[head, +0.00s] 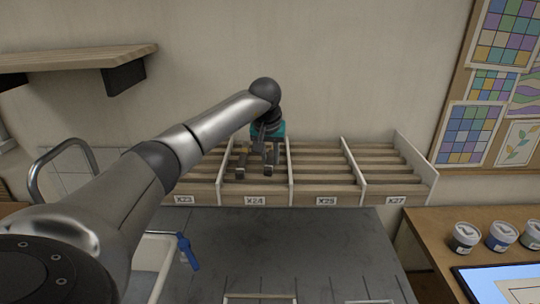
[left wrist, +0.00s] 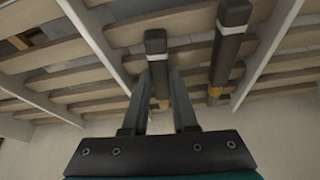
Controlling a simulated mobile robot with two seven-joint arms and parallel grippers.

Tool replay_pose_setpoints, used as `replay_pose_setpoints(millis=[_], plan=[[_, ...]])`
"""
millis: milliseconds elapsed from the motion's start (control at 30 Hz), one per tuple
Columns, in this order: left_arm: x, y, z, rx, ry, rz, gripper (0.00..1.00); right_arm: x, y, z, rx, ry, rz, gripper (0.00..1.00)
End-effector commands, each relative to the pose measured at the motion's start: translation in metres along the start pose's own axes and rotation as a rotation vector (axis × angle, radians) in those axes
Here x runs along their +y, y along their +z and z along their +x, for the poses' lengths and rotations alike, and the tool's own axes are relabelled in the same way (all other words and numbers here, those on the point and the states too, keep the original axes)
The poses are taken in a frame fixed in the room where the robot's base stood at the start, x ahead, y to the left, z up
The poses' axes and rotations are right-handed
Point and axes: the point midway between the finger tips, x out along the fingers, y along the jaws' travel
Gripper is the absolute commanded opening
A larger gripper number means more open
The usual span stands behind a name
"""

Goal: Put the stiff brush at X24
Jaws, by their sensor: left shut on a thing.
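The rack compartment X24 (head: 255,201) lies between two white dividers on the slatted rack. My left gripper (head: 271,163) is over this compartment, towards its right divider. It is shut on a dark-handled brush, taken as the stiff brush, whose dark body shows between the fingers in the left wrist view (left wrist: 156,48). The held brush lies close to the slats; whether it touches them I cannot tell. Its bristles cannot be made out. A second dark brush-like tool (left wrist: 231,45) with a pale band is in the same compartment, and shows left of my gripper in the head view (head: 241,162).
Compartments X23 (head: 184,200), X25 (head: 326,201) and X27 (head: 395,200) look empty where visible. White dividers (head: 355,172) stand between compartments. A blue-handled tool (head: 187,251) is at the lower left. Small paint pots (head: 465,237) stand on the wooden table at right. A shelf (head: 75,60) hangs upper left.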

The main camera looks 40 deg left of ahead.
Motion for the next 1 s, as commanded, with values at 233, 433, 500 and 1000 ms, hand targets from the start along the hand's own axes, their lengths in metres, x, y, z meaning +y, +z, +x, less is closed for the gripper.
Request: replay_pose_setpoints(millis=[233,433,500,1000], plan=[[-0.0003,0.0002,0.0007,0.000,0.000,0.000,0.00,0.0000,0.0000,-0.0001,0.000,0.000,0.000,0.50],[-0.0003,0.0000,-0.0001,0.000,0.000,0.000,0.00,0.0002,0.0000,-0.0021,-0.001,0.000,0.000,0.50],[-0.0003,-0.0002,-0.0003,0.000,0.000,0.000,0.00,0.0002,-0.0001,-0.0028,-0.001,0.000,0.000,0.50],[-0.0001,-0.0009,-0.0016,0.001,0.001,-0.001,0.00,0.0008,-0.0003,-0.0075,-0.001,0.001,0.000,0.50]])
